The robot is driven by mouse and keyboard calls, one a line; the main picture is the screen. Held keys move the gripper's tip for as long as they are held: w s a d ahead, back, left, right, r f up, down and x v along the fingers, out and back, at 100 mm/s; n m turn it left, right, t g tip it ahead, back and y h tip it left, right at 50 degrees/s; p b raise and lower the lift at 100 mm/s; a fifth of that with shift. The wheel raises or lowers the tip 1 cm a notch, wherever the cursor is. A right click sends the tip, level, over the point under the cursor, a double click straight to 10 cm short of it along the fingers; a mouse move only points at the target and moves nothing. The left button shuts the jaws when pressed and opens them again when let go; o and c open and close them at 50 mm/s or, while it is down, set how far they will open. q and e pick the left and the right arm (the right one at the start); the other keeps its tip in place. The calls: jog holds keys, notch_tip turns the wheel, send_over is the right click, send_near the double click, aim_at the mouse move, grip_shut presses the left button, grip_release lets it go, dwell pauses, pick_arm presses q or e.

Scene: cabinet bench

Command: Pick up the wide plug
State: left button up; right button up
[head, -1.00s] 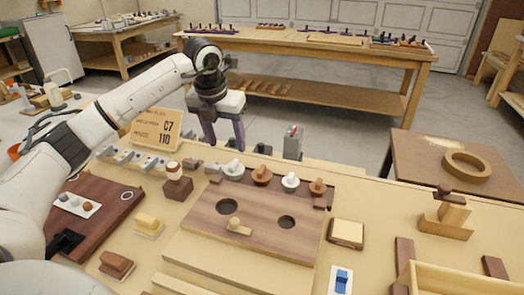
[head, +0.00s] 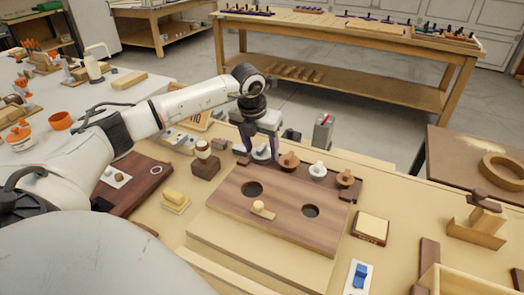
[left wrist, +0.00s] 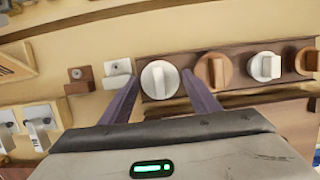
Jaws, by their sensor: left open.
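Several round plugs with raised grips stand in a row on a dark wooden rack behind the board. The leftmost white plug (head: 262,153) has a broad disc and shows large in the left wrist view (left wrist: 160,79). To its right are a brown plug (head: 289,160), a smaller white plug (head: 317,171) and another brown plug (head: 345,178). I cannot tell for sure which is called wide; the leftmost white and brown discs look broadest. My left gripper (head: 260,156) is open, its purple fingers on either side of the leftmost white plug. Whether they touch it is unclear. My right gripper is not in view.
The wooden board (head: 282,218) has two dark round holes and a small knob piece (head: 262,210). The bench front right holds a tray (head: 470,281).

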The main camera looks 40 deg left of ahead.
pick_arm(q)
jog(key=c, duration=0.5)
jog(key=shift+c, duration=0.2)
